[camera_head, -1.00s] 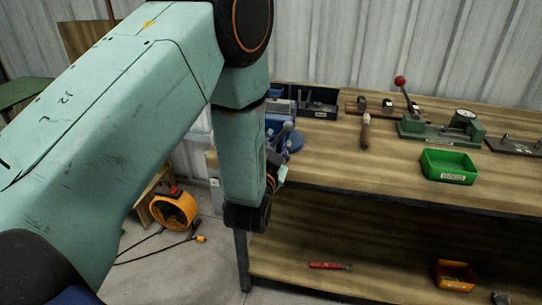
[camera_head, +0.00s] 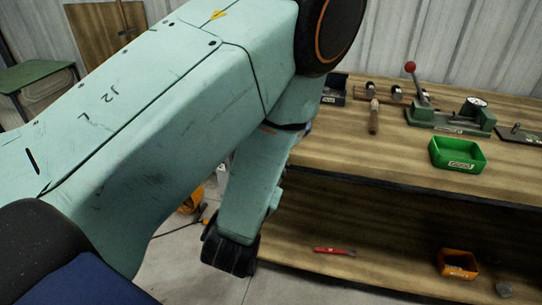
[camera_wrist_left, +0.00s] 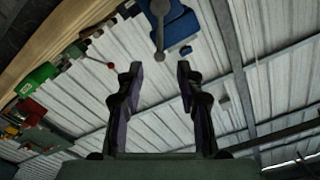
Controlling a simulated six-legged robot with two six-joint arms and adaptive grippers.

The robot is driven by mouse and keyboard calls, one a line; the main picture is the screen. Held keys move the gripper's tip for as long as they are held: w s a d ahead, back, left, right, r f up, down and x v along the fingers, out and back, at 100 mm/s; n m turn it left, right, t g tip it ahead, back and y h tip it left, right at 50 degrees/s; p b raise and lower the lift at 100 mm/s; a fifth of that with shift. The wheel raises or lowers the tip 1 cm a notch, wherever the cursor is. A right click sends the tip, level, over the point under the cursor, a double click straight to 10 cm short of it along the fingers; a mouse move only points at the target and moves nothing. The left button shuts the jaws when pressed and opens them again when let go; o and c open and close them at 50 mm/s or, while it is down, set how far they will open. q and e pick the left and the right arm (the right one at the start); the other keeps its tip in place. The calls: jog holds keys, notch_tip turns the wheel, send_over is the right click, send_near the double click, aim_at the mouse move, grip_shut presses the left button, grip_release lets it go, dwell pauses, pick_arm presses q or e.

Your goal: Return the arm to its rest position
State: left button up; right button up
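My left arm (camera_head: 170,120) crosses the left half of the head view. Its forearm hangs down to the wrist (camera_head: 230,252), in front of the bench's left end. The head view does not show the left gripper's fingers. In the left wrist view, my left gripper (camera_wrist_left: 160,68) has its two fingers apart, with nothing between them. A blue vise (camera_wrist_left: 178,28) shows beyond the fingertips, apart from them. My right arm and gripper are in neither view.
The wooden workbench (camera_head: 330,150) carries a green bin (camera_head: 457,153) and a green press with a red knob (camera_head: 450,115). Its lower shelf holds a red-handled tool (camera_head: 333,251) and an orange bin (camera_head: 458,264). Floor (camera_head: 180,262) shows left of the bench.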

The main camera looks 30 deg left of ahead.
pick_arm(q)
jog(key=s+f+n+g+h, duration=0.1)
jog(key=s+f+g, duration=0.4)
jog(key=f, duration=0.4)
jog(key=s+f+n+g+h, duration=0.15)
jog(key=s+f+g, duration=0.35)
jog(key=f, duration=0.5)
jog(key=s+d+f+g+h, duration=0.1)
jog(key=s+f+g, duration=0.2)
jog(key=s, duration=0.6)
jog(key=s+d+f+n+g+h, duration=0.1)
jog(key=s+f+g, duration=0.3)
jog(key=s, duration=0.6)
notch_tip(320, 180, down, 2)
jog(key=shift+s+f+b, duration=0.1)
jog(key=shift+s+b, duration=0.15)
jog(key=shift+b, duration=0.15)
